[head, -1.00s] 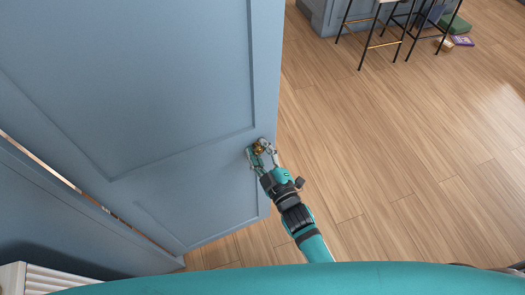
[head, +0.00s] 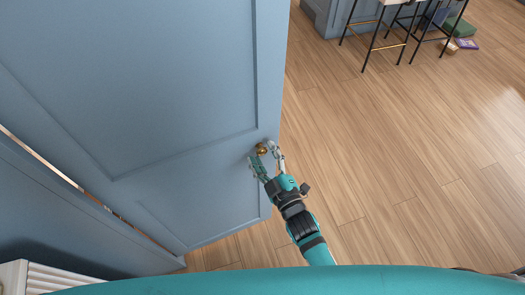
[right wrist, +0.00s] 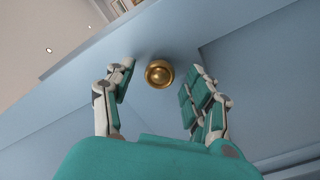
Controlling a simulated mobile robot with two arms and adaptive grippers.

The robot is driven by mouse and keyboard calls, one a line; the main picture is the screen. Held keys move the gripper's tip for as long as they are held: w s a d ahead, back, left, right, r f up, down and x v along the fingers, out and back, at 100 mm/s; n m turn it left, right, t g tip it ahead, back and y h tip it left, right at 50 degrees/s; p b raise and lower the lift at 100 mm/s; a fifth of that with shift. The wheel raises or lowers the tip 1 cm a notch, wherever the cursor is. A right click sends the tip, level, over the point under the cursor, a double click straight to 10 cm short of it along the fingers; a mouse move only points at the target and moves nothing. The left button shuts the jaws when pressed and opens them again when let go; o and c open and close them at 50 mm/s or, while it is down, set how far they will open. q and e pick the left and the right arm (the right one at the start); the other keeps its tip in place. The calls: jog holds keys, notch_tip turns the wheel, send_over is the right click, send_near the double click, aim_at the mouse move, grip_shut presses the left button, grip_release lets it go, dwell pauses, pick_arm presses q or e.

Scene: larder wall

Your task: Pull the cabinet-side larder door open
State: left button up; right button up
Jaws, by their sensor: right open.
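The blue panelled larder door (head: 150,90) fills the left of the head view and stands swung out, its free edge over the wooden floor. Its round brass knob (head: 261,149) sits near that edge. My right gripper (head: 262,153) is open, with its fingertips close to the knob. In the right wrist view the knob (right wrist: 159,73) shows between the two spread fingers, with clear space on both sides, and neither finger touches it. My left gripper is not in view.
A blue panel (head: 60,225) stands left of the door, with a narrow gap along the hinge side. A white ribbed object (head: 60,278) is at lower left. Black-legged stools (head: 385,35) stand far off at top right. The wooden floor (head: 400,170) right of the door is clear.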

jog(key=v, duration=1)
jog(key=shift+s, duration=0.3)
jog(key=s+d+f+m+g+h, duration=0.1)
jog(key=s+d+f+m+g, duration=0.15)
jog(key=f, duration=0.75)
jog(key=s+d+f+m+g+h, duration=0.1)
jog(key=s+d+f+g, duration=0.2)
jog(key=f, duration=0.6)
jog(key=s+d+f+m+g+h, duration=0.15)
jog(key=s+f, duration=0.25)
jog(key=f, duration=0.6)
jog(key=s+d+f+m+g+h, duration=0.1)
jog(key=s+d+f+m+g, duration=0.1)
jog(key=s, duration=0.5)
jog(key=s+d+f+m+g+h, duration=0.1)
jog(key=s+d+f+m+g, duration=0.1)
jog(key=s+d+f+g, duration=0.2)
jog(key=s+d+f+m+g+h, duration=0.1)
jog(key=s+d+f+g, duration=0.1)
jog(key=s+f, duration=0.6)
jog(key=shift+s+d+f+m+g, duration=0.2)
jog(key=shift+s+d+m+g, duration=0.2)
jog(key=shift+s+d, duration=0.45)
jog(key=shift+w, duration=0.1)
jog(key=shift+c, duration=0.3)
